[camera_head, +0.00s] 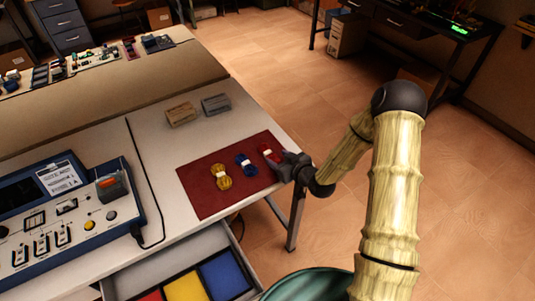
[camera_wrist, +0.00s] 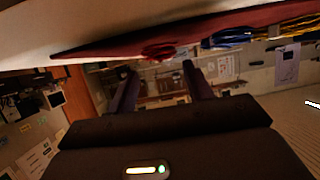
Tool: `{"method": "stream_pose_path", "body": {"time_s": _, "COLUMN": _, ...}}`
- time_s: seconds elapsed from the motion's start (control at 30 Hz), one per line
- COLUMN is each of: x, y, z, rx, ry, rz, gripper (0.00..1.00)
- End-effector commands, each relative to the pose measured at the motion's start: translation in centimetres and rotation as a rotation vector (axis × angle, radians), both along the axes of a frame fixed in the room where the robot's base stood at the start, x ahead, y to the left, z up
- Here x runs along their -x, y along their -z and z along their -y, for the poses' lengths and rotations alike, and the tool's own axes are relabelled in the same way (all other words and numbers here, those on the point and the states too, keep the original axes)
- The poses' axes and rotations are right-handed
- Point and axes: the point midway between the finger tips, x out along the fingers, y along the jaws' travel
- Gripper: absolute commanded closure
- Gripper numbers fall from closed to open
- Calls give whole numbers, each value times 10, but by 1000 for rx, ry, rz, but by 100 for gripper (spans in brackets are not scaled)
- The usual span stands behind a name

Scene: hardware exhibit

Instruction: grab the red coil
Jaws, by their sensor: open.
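The red coil (camera_head: 266,152) lies at the right end of a dark red mat (camera_head: 210,203) on the table. In the wrist view the red coil (camera_wrist: 158,51) shows at the top, just beyond the fingertips and roughly centred between them. My gripper (camera_head: 284,164) is at the mat's right edge, low and close beside the coil. In the wrist view my gripper (camera_wrist: 160,67) has its two fingers apart with nothing held between them. I cannot tell whether a finger touches the coil.
A blue coil (camera_head: 246,165) and a yellow coil (camera_head: 222,177) lie left of the red one. Two small boxes (camera_head: 181,115) (camera_head: 216,104) stand behind the mat. A control panel (camera_head: 70,215) fills the left. An open drawer (camera_head: 238,254) with coloured compartments is in front.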

Motion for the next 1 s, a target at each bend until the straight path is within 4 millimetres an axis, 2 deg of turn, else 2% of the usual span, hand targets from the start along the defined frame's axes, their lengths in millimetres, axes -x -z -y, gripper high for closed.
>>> {"method": "stream_pose_path", "body": {"time_s": 0.2, "x": -19, "y": 12, "z": -21, "rx": -1, "ry": -2, "rz": 0, "gripper": 49}}
{"method": "stream_pose_path", "body": {"time_s": 0.37, "x": -30, "y": 19, "z": -29, "rx": 0, "ry": -1, "rz": 0, "gripper": 49}}
{"method": "stream_pose_path", "body": {"time_s": 0.9, "x": -31, "y": 20, "z": -30, "rx": 0, "ry": -1, "rz": 0, "gripper": 49}}
{"method": "stream_pose_path", "body": {"time_s": 0.93, "x": -31, "y": 20, "z": -30, "rx": 0, "ry": -1, "rz": 0, "gripper": 51}}
{"method": "stream_pose_path", "body": {"time_s": 1.0, "x": -31, "y": 20, "z": -30, "rx": 0, "ry": -1, "rz": 0, "gripper": 65}}
